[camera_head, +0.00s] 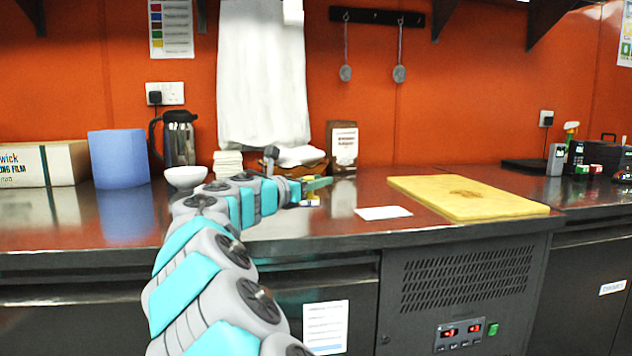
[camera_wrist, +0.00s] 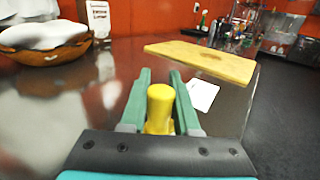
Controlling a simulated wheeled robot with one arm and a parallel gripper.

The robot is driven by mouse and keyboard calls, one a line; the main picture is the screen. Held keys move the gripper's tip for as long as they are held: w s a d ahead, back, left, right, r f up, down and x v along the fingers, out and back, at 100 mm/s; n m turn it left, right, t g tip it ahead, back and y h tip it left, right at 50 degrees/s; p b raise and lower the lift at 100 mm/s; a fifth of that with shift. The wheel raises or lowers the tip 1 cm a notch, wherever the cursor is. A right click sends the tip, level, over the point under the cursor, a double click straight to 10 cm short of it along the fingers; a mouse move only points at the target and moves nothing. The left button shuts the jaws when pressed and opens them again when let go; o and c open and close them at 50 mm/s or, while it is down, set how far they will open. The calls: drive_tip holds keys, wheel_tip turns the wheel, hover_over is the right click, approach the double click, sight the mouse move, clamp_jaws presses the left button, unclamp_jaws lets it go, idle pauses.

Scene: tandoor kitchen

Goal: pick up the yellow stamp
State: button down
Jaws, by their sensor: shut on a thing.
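The yellow stamp (camera_wrist: 160,106) stands upright between the two green fingers of my gripper (camera_wrist: 161,98) in the wrist view. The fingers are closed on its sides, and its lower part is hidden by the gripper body. In the head view my gripper (camera_head: 318,186) is low over the dark counter, left of the white card. I cannot tell whether the stamp touches the counter.
A white card (camera_head: 383,213) and a yellow board (camera_head: 470,196) lie to the right. A wooden basket with white cloth (camera_wrist: 45,42) stands at left in the wrist view. A white bowl (camera_head: 186,177) and a blue roll (camera_head: 119,158) stand left. The counter (camera_head: 290,238) in front is clear.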

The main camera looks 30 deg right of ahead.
drive_tip(key=s+a+r, duration=0.1)
drive_tip(key=s+a, duration=0.2)
drive_tip(key=s, duration=0.7)
drive_tip(key=shift+a, duration=0.35)
